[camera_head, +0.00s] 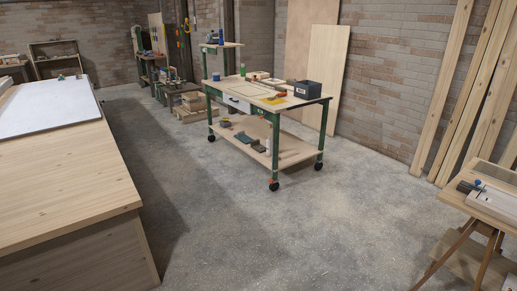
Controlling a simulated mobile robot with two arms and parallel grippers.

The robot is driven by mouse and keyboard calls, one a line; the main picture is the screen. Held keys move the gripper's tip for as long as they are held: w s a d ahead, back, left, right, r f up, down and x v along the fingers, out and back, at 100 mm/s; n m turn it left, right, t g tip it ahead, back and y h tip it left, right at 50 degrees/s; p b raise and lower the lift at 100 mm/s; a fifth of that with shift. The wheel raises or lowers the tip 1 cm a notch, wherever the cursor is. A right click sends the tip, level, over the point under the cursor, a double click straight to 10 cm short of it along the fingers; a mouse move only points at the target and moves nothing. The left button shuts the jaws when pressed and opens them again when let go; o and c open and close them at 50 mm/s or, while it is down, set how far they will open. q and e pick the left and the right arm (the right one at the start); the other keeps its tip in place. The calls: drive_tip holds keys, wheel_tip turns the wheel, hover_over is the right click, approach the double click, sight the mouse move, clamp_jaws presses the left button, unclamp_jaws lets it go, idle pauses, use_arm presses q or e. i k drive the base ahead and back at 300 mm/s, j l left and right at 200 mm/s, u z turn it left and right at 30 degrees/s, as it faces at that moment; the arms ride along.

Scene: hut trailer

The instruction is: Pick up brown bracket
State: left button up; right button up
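I cannot pick out a brown bracket with certainty; the items on the benches are too small to tell apart. A wheeled workbench (297,106) with green legs and a light wooden top stands in the middle distance. Small items lie on its top, among them an orange item (281,95), a yellow item (273,101) and small light wooden pieces (257,76). Neither of my grippers is in view.
A large wooden table (70,193) fills the left foreground. A small wooden stand (486,207) is at right. Long boards (447,85) lean on the brick wall. A dark box (308,90) sits on the wheeled workbench. The concrete floor (250,220) between is clear.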

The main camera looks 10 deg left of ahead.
sight(255, 144)
drive_tip(key=i+j+u, duration=0.1)
drive_tip(key=i, duration=0.3)
drive_tip(key=i+j+u, duration=0.1)
drive_tip(key=i+j, duration=0.15)
drive_tip(key=i, duration=0.15)
drive_tip(key=i+j+u, duration=0.1)
drive_tip(key=i, duration=0.3)
